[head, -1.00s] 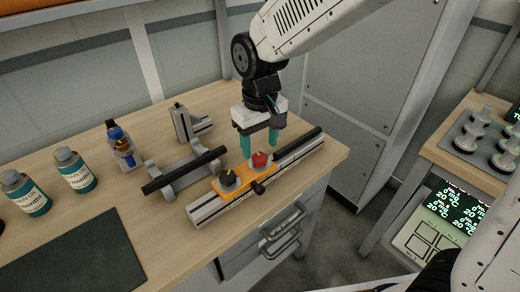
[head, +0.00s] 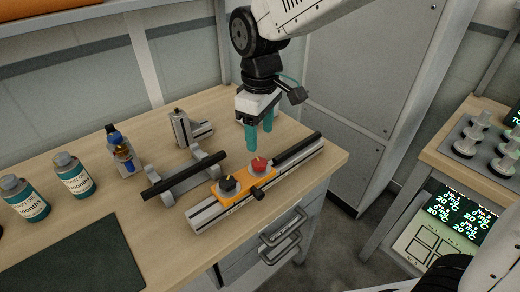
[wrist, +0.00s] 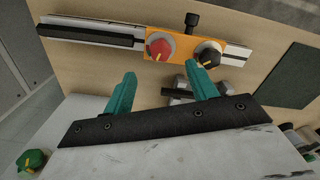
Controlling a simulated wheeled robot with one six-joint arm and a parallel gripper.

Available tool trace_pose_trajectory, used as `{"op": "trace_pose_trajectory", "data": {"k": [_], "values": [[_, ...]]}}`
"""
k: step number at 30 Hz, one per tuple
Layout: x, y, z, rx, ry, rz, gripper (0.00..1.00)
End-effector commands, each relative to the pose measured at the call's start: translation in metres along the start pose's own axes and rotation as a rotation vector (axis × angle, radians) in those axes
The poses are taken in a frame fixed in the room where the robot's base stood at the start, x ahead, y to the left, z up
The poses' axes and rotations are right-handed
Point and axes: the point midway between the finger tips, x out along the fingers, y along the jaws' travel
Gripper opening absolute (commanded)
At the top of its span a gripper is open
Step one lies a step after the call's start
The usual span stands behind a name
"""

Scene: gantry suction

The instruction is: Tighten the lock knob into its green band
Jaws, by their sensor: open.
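An orange carriage (head: 246,190) sits on a metal rail (head: 208,214) at the table's right front. It carries a red knob (head: 259,162) and a black knob (head: 229,183), each with a yellow pointer. Both knobs also show in the wrist view, red (wrist: 160,46) and black (wrist: 208,55). A smaller black handle (head: 258,193) sticks out at the carriage's front. I cannot tell which is the lock knob, and no green band is readable. My gripper (head: 259,138) has teal fingers apart and empty, above and behind the red knob, not touching it.
A black bar on grey supports (head: 185,172) lies left of the rail, with a grey bracket (head: 187,128) behind it. Several bottles and a dark mat (head: 75,258) are further left. A green knob (wrist: 32,160) shows in the wrist view's lower left corner.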

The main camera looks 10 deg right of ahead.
Motion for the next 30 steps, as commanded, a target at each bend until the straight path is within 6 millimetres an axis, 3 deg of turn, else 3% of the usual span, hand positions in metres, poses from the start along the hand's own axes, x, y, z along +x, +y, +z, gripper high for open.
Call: {"op": "trace_pose_trajectory", "data": {"k": [3, 7, 21, 30], "values": [[0.000, 0.000, 0.000, -0.190, 0.000, 0.000, 0.57], [0.002, 0.000, 0.000, -0.301, -0.001, -0.001, 0.57], [0.066, 0.000, 0.001, -0.317, -0.003, -0.002, 0.57], [0.078, 0.000, 0.000, -0.316, 0.000, 0.000, 0.57]]}}
